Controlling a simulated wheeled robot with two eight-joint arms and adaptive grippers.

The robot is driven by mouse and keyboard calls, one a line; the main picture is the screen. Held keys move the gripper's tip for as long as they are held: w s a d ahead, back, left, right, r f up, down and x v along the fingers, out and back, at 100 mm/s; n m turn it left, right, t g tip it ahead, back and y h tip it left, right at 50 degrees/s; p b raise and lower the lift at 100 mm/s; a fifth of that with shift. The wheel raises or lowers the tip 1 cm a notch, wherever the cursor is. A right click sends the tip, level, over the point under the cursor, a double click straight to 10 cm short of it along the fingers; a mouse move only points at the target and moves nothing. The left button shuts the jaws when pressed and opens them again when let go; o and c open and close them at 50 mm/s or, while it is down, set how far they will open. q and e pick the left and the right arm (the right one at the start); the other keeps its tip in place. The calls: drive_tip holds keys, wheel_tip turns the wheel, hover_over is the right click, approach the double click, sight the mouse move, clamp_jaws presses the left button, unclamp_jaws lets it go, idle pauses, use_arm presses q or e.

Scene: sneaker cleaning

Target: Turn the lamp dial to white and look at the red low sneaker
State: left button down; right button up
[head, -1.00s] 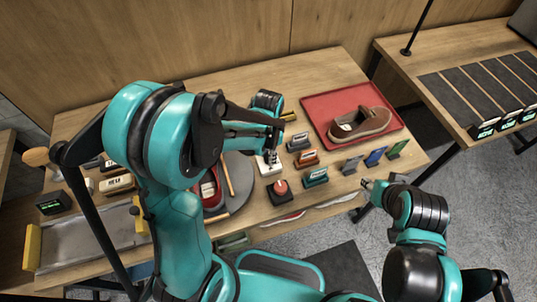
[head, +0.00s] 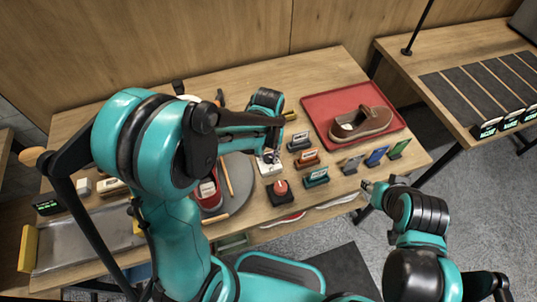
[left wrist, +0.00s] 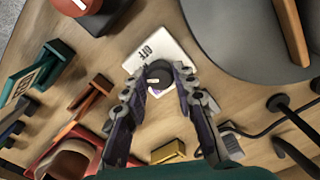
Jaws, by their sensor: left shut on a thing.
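The lamp dial is a black knob (left wrist: 159,74) with a pale pointer on a white plate (left wrist: 142,50) marked OFF. The plate also shows in the head view (head: 266,170). My left gripper (left wrist: 160,80) has its fingers on both sides of the knob and is shut on it. The pointer aims to the lower left in the left wrist view. The red low sneaker (head: 208,190) lies on a grey round turntable (head: 240,190), partly hidden by my left arm. My right gripper (head: 369,187) is off the front right of the table; its fingers are too small to judge.
A red knob (head: 281,187) stands just in front of the plate. Several small labelled blocks stand to the right. A red tray (head: 312,106) with a brown shoe (head: 364,122) is at the back right. A metal tray (head: 90,238) is at the front left.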

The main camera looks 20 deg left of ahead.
sight(268, 157)
use_arm(q)
drive_tip(key=shift+n, duration=0.6)
drive_tip(key=c, duration=1.2)
unclamp_jaws()
wheel_tip(268, 157, up, 12)
